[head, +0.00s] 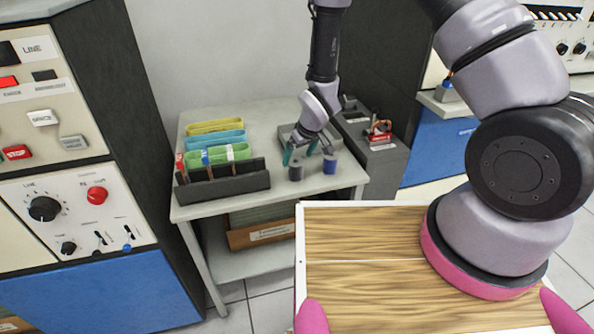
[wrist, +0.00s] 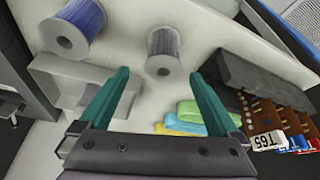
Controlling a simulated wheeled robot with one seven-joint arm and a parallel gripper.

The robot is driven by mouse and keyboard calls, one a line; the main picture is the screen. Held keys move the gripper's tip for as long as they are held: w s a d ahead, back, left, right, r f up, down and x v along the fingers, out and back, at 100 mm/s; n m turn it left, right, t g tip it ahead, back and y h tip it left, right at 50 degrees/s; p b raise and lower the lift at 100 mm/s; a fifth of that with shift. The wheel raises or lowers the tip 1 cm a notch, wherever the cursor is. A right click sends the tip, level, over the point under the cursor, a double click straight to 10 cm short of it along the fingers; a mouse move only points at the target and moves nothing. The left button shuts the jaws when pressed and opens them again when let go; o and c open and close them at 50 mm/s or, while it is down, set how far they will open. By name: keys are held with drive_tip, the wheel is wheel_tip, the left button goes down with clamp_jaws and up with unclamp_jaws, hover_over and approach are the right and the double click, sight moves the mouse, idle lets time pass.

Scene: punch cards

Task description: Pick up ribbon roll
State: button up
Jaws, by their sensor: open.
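Two ribbon rolls stand on a small light table. The grey roll (head: 296,171) also shows in the wrist view (wrist: 163,52), upright, with its end hub facing the camera. The blue roll (head: 330,163) is just to its right; in the wrist view it appears at the upper left (wrist: 76,27). My gripper (head: 308,149) is open and empty, close above the rolls. In the wrist view its teal fingers (wrist: 160,74) are spread, with the grey roll in line with the gap, beyond the fingertips. Neither finger visibly touches a roll.
A dark rack (head: 222,186) with several colored bands behind it stands at the table's left. A shallow grey tray (wrist: 62,76) lies beside the rolls. A grey cabinet (head: 383,150) stands right of the table (head: 190,208).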

drive_tip(key=x, duration=0.6)
drive_tip(key=shift+a+f, duration=0.2)
drive_tip(key=shift+f, duration=0.2)
clamp_jaws()
